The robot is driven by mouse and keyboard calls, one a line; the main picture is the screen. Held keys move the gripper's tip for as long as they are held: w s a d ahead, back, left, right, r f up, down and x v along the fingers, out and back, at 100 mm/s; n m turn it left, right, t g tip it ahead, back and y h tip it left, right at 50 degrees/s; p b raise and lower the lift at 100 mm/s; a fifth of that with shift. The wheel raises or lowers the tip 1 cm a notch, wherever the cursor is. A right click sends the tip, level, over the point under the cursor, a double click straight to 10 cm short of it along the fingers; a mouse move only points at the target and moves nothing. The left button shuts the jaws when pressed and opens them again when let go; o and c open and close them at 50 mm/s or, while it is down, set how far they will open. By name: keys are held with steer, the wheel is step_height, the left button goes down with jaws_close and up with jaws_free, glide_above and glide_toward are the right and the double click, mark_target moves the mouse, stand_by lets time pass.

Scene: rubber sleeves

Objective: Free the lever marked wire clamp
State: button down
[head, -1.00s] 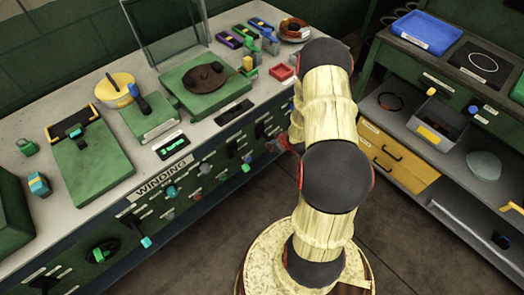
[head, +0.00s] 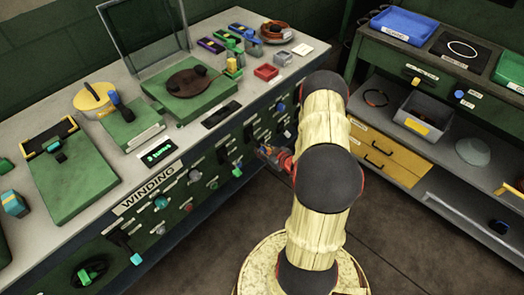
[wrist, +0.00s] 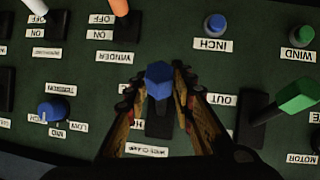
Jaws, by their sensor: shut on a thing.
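My gripper (wrist: 160,88) is at the control panel, with its fingers on both sides of the blue-headed lever (wrist: 159,74), shut on it. The lever's black slot plate (wrist: 159,127) shows below the head. A small label (wrist: 147,150), hard to read but seemingly "WIRE CLAMP", lies under the plate. A label "OUT" (wrist: 223,99) is right of the fingers; a label starting with "H" is mostly hidden at the left. In the head view my gripper (head: 268,152) is small against the panel front, and the lever cannot be made out.
A green-headed lever (wrist: 296,97) stands close right of my gripper. A blue knob (wrist: 54,110) is at the left. An orange lever (wrist: 121,8), a blue INCH button (wrist: 214,26) and a green WIND button (wrist: 302,36) are above. A shelf unit (head: 440,90) stands at the right.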

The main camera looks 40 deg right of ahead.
steer(key=shift+f, duration=0.1)
steer(key=c, duration=1.5)
jaws_free()
steer(key=v, duration=1.2)
steer(key=shift+w, duration=0.1)
